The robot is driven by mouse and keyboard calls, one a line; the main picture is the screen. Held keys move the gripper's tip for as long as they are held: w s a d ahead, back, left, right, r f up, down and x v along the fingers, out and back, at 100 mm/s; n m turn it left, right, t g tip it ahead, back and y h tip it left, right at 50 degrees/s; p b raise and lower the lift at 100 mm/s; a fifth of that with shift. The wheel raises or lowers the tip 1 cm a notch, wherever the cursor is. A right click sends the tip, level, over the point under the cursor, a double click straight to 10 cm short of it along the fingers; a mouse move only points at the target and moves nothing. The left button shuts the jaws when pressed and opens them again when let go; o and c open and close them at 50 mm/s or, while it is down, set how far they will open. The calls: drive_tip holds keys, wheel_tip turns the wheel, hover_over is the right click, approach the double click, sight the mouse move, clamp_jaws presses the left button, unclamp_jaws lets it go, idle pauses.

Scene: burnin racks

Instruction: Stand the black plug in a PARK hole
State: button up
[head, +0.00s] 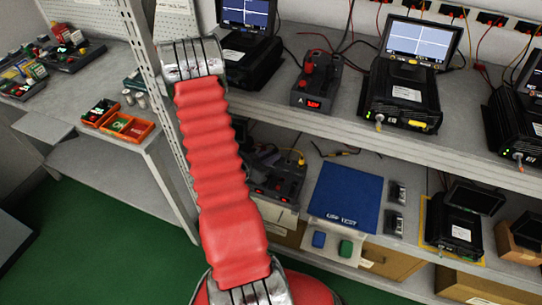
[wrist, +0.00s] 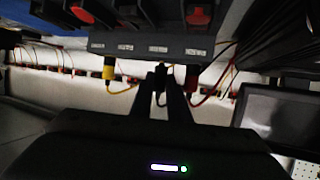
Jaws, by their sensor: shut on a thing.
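In the wrist view my gripper (wrist: 161,88) is shut on the black plug (wrist: 160,75), with its dark fingers on either side. The plug is at the edge of a dark grey box (wrist: 140,45), below a small white label; I cannot tell whether it sits in a hole or is just clear of it. A yellow plug (wrist: 109,71) is to its left and a red plug (wrist: 192,76) to its right, both at the same box edge. The labels are too blurred to read, and no PARK hole can be made out. In the head view my red arm hides the area around the gripper.
In the head view, a dark box with a yellow lead (head: 285,180) stands on the lower shelf beside a blue mat (head: 345,190). Monitors (head: 422,42) and a red-knobbed box (head: 317,82) crowd the upper shelf. Loose cables hang near my gripper.

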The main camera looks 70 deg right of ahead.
drive_tip(key=shift+f, duration=0.3)
idle(0.5)
drive_tip(key=o, duration=0.9)
drive_tip(key=shift+o, duration=0.6)
drive_tip(key=o, duration=0.3)
drive_tip(key=shift+r, duration=0.1)
drive_tip(key=shift+r, duration=2.6)
